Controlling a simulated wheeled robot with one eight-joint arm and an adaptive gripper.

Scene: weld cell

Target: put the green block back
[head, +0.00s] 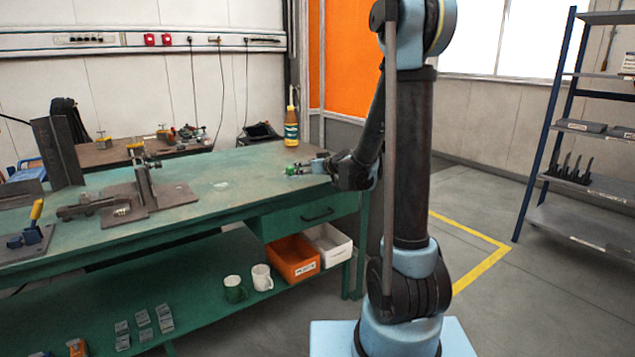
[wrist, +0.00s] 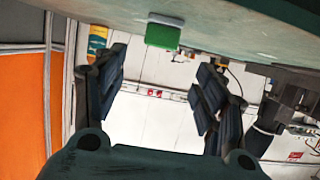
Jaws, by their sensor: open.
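The green block (head: 292,170) rests on the green workbench (head: 232,178) near its right end. In the upside-down wrist view, the block (wrist: 163,37) is at the top, against the bench top, with a pale strip along its bench side. My gripper (head: 306,167) is just right of the block in the head view, low over the bench. In the wrist view, my gripper (wrist: 162,64) is open, with its fingers spread wide and nothing between them. The block lies beyond the fingertips, roughly centred between them.
A bottle (head: 291,130) stands behind the block near the bench's back edge. A clamp fixture (head: 145,190) is on the bench to the left. Below are an orange bin (head: 293,260), a white bin (head: 329,246) and two mugs (head: 262,277). The bench between fixture and block is mostly clear.

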